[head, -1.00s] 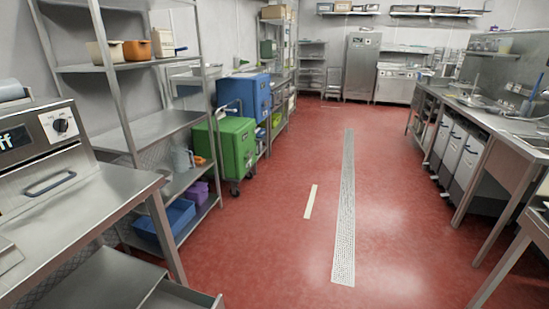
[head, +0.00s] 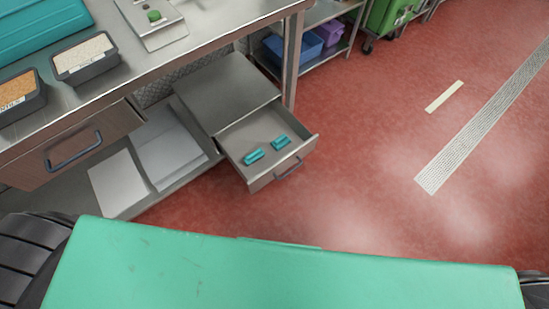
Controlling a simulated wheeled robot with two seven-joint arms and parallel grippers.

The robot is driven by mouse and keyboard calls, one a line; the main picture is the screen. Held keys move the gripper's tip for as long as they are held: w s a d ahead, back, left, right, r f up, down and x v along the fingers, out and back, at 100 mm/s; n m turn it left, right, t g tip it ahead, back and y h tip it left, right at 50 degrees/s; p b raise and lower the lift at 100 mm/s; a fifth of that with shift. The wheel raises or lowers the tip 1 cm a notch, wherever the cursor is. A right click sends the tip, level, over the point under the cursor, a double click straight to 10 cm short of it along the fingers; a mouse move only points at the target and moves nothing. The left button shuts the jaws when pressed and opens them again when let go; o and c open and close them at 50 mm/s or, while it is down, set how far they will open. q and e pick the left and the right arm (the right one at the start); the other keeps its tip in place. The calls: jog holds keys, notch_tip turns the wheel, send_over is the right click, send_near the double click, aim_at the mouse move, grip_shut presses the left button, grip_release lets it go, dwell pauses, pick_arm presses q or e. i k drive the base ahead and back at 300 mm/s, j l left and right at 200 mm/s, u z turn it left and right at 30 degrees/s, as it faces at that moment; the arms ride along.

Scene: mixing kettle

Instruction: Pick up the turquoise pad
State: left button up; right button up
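Two small turquoise pads lie apart in an open metal drawer (head: 262,127) below the steel worktop. The left pad (head: 253,157) is nearer to me, and the right pad (head: 280,142) is a little farther back. Both show in full, and nothing is touching them. I cannot tell which of them is the pad named in the task. Neither my left nor my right gripper is in view.
The steel worktop (head: 190,50) above the drawer holds two dark tubs (head: 87,60) (head: 22,97), a large turquoise slab (head: 38,30) and a device with a green knob (head: 154,16). A closed wooden-fronted drawer (head: 75,150) is at left. Red floor (head: 370,185) right of the open drawer is clear.

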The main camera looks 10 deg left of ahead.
aim_at(283, 141)
jog(key=i+j+z, duration=0.15)
jog(key=j+z, duration=0.2)
jog(key=j, duration=0.25)
jog(key=i+j+z, duration=0.1)
jog(key=j+z, duration=0.3)
jog(key=j, duration=0.25)
jog(key=j+z, duration=0.35)
jog(key=j, duration=0.3)
